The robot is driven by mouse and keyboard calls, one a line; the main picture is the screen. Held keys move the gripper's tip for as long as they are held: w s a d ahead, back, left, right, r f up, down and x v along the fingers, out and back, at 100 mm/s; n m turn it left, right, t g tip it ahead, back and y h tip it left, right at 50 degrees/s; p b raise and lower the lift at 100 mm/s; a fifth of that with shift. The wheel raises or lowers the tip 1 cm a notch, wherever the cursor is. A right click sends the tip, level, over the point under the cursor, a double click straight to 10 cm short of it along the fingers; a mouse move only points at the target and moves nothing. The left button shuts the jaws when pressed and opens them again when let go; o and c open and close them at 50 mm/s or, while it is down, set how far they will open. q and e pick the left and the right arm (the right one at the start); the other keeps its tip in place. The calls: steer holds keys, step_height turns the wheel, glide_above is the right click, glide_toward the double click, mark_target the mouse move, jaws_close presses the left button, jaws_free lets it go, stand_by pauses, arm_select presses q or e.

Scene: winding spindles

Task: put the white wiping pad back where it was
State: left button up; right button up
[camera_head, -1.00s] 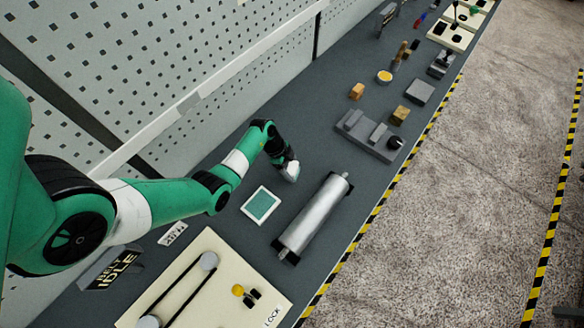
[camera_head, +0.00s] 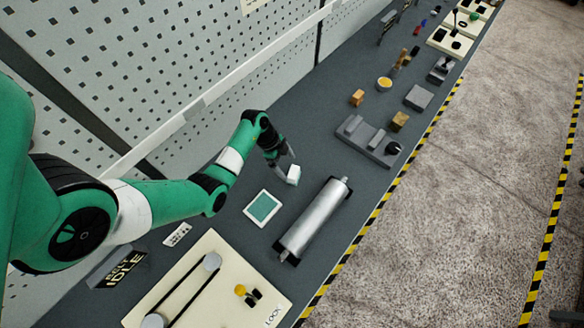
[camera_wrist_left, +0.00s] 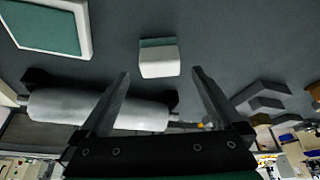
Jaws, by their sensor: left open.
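The white wiping pad (camera_head: 293,175) is a small white block on the dark bench, beside the metal roller. In the left wrist view the pad (camera_wrist_left: 159,58) shows a green strip along one edge. My left gripper (camera_head: 284,166) is open and just behind the pad. In the left wrist view its fingers (camera_wrist_left: 160,73) are spread, with the pad beyond the tips, between their lines and not gripped. A white-framed green square (camera_head: 263,207) lies empty to the lower left of the pad; it also shows in the left wrist view (camera_wrist_left: 48,24). My right gripper is not in view.
The metal roller (camera_head: 314,218) lies on its supports right of the green square. A grey fixture with blocks (camera_head: 368,142) stands beyond the pad. A cream belt panel (camera_head: 205,285) is at the front. Bare bench surrounds the pad.

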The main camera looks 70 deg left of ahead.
arm_select(q)
steer(key=p+v, duration=0.1)
steer(key=v, duration=0.4)
steer(key=shift+s+r, duration=0.15)
steer(key=shift+r, duration=0.15)
